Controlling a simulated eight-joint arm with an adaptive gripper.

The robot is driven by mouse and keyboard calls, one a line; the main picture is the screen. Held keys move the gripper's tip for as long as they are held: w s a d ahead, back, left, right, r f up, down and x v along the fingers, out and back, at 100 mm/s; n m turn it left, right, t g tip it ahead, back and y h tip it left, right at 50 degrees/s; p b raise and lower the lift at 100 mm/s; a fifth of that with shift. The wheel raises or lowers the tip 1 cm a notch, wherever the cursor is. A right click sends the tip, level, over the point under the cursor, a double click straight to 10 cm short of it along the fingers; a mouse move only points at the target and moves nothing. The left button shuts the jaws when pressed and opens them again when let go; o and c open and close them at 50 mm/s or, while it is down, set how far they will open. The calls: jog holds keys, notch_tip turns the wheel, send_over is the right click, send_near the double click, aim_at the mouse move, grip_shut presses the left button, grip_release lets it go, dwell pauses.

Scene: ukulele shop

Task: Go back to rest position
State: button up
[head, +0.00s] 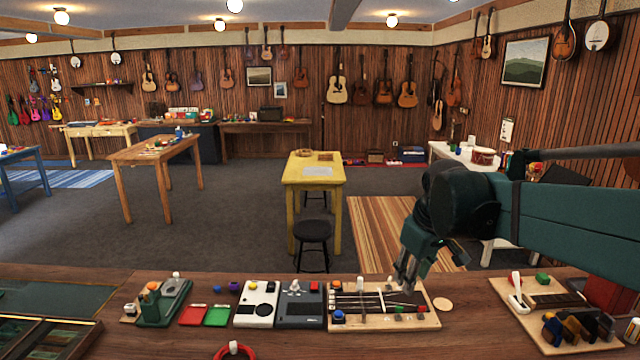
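My gripper (406,277) hangs at the end of my dark green arm, which reaches in from the right edge. Its fingertips point down over the right part of a wooden board (430,320) with strings and small coloured knobs. The fingers look close together, but at this size I cannot tell whether they are open or shut. I see nothing clearly held in them. Whether the tips touch the board is also unclear.
The wooden bench (465,335) also carries a grey device (300,308), a white device (257,304), red and green squares and a green stand (163,305). At right is another board (505,290) with a white lever. Bare bench shows in front.

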jog(key=s+f+m+t, duration=0.1)
jog(key=s+f+m, duration=0.2)
jog(key=s, duration=0.8)
jog(key=s+a+f+m+t+b, duration=0.1)
jog(key=s+f+m+t, duration=0.1)
jog(key=s+f, duration=0.5)
jog(key=shift+s+m, duration=0.4)
jog(key=shift+s, duration=1.95)
